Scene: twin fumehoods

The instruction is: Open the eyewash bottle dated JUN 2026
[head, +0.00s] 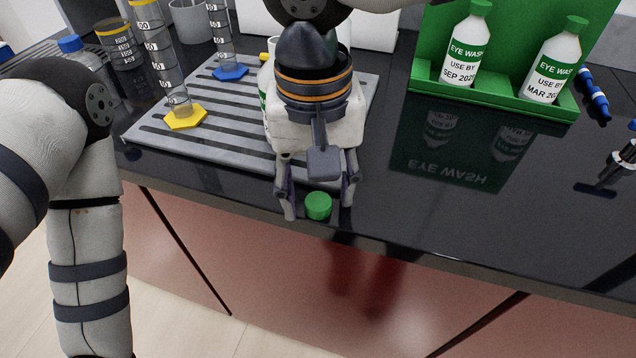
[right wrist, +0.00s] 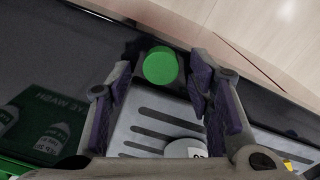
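My right gripper (head: 318,205) points down at the bench's front edge, with its fingers apart. A green cap (head: 318,206) lies between the fingertips; in the right wrist view the cap (right wrist: 160,65) has a gap on each side. Behind the gripper, a white bottle with a green label (head: 264,84) is mostly hidden; a white rounded part (right wrist: 186,148) shows low in the right wrist view. I cannot read a JUN 2026 date. Two capped eyewash bottles on the green stand read SEP (head: 464,52) and MAR (head: 551,66). My left gripper is out of view.
A grey slotted mat (head: 225,140) holds a yellow-based cylinder (head: 170,60) and a blue-based one (head: 222,40). The green stand (head: 490,97) is at the back right. Blue-handled tools (head: 595,95) lie farther right. The dark bench (head: 400,210) is clear right of the gripper.

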